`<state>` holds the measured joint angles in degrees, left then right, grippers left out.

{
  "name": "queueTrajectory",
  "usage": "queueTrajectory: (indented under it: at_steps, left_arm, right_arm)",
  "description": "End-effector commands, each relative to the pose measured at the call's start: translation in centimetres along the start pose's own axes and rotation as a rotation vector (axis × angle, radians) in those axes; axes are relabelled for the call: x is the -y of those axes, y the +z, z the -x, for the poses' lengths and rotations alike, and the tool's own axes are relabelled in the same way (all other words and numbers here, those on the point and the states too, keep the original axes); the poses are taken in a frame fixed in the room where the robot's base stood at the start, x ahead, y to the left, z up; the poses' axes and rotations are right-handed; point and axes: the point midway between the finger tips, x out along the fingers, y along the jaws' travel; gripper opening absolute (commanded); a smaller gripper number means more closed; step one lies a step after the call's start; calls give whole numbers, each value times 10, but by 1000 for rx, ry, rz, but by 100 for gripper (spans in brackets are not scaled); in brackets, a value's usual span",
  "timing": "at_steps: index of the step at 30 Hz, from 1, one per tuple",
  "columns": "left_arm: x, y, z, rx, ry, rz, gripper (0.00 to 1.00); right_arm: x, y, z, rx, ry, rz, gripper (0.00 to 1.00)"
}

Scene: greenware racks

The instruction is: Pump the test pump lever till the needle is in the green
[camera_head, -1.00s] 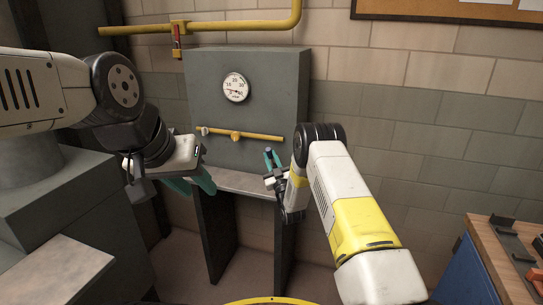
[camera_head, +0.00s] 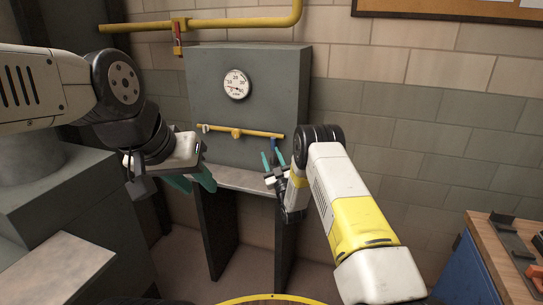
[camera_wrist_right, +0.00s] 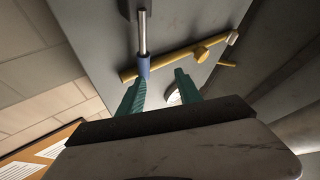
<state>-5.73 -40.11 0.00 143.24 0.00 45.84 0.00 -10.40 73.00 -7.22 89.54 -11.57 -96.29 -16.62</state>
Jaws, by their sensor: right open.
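The grey test pump cabinet (camera_head: 210,110) stands against the wall with a round white gauge (camera_head: 237,84) on its face. The gauge's needle and any green band are too small to read. The lever's blue grip (camera_head: 274,144) shows just beyond my right gripper (camera_head: 273,157). In the right wrist view the lever is a metal rod with a blue grip (camera_wrist_right: 144,67), close to the tip of the left-hand teal finger. My right gripper's fingers (camera_wrist_right: 160,84) are apart, with nothing held between them. My left gripper (camera_head: 192,180) hangs in front of the cabinet, fingers apart and empty.
A yellow pipe with fittings (camera_head: 257,133) crosses the cabinet front, above a grey ledge (camera_head: 240,180). Another yellow pipe (camera_head: 240,24) runs above. A grey block (camera_head: 40,210) fills the left; a wooden-topped blue bench (camera_head: 490,255) stands at right.

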Motion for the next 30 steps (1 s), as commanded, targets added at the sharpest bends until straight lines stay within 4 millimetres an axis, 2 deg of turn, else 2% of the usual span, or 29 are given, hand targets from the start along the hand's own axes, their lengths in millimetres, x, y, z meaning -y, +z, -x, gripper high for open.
queueTrajectory:
  at_steps: [5, 12, 16, 21, 30]
  left_arm:
    - [0, 0, 0, 0, 0, 0, 36]
    - [0, 0, 0, 0, 0, 0, 36]
    - [0, 0, 0, 0, 0, 0, 36]
    - [0, 0, 0, 0, 0, 0, 36]
    - [0, 0, 0, 0, 0, 0, 36]
  right_arm:
    - [0, 1, 13, 3, 0, 0, 41]
    - [0, 1, 55, 4, -1, -1, 41]
    - [0, 1, 71, 3, 0, 0, 41]
    - [0, 0, 78, 0, 0, 0, 41]
    - [-2, -1, 75, 5, 1, 1, 41]
